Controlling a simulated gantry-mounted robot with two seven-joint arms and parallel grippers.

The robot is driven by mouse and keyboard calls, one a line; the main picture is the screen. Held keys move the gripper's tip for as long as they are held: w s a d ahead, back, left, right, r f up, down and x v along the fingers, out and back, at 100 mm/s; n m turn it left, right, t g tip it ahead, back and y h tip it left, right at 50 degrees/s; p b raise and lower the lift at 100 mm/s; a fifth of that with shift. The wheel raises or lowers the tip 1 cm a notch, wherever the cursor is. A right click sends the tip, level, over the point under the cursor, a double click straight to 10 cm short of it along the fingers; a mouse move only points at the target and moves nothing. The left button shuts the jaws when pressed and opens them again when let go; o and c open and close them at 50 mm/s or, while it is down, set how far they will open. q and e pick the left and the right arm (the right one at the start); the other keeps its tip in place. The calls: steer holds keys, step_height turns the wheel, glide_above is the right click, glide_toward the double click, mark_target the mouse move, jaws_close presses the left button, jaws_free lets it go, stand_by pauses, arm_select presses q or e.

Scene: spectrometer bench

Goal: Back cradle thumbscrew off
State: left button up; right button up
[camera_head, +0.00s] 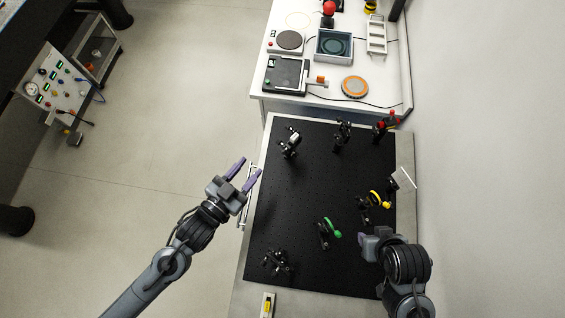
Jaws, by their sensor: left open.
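Several small black mounts stand on the black breadboard (290,215). At its back are a mount with a pale cylindrical part (290,145), a dark mount (342,136) and a red-topped mount (383,126). I cannot tell which one is the back cradle, and its thumbscrew is too small to make out. My left gripper (249,169) is open and empty, its purple fingers at the breadboard's left edge, left of and apart from the pale-part mount.
Nearer mounts carry a yellow ring (376,198) and a green ring (333,228); another black mount (277,263) stands at front left. A white bench (330,102) with instruments lies behind. The board's left middle is clear.

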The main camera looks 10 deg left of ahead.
mark_target(284, 151)
arm_select(q)
step_height(284, 151, down, 6)
steer(key=s+m+h+b, duration=0.1)
steer(key=m+h+b, duration=0.1)
steer(key=h+b, duration=0.15)
arm_select(e)
step_height(284, 151, down, 6)
steer(key=shift+a+r, duration=0.1)
steer(key=shift+r, duration=0.05)
steer(key=shift+d+r+p, duration=0.2)
steer(key=shift+r+p, duration=0.3)
steer(key=shift+r, duration=0.2)
arm_select(q)
steer(key=x, duration=1.1)
steer(key=shift+s+d+m+y, duration=0.25)
steer(key=shift+d+m+y, duration=0.05)
steer(key=shift+d+y, duration=0.05)
arm_select(e)
steer(key=shift+a, duration=0.1)
arm_select(q)
jaws_close()
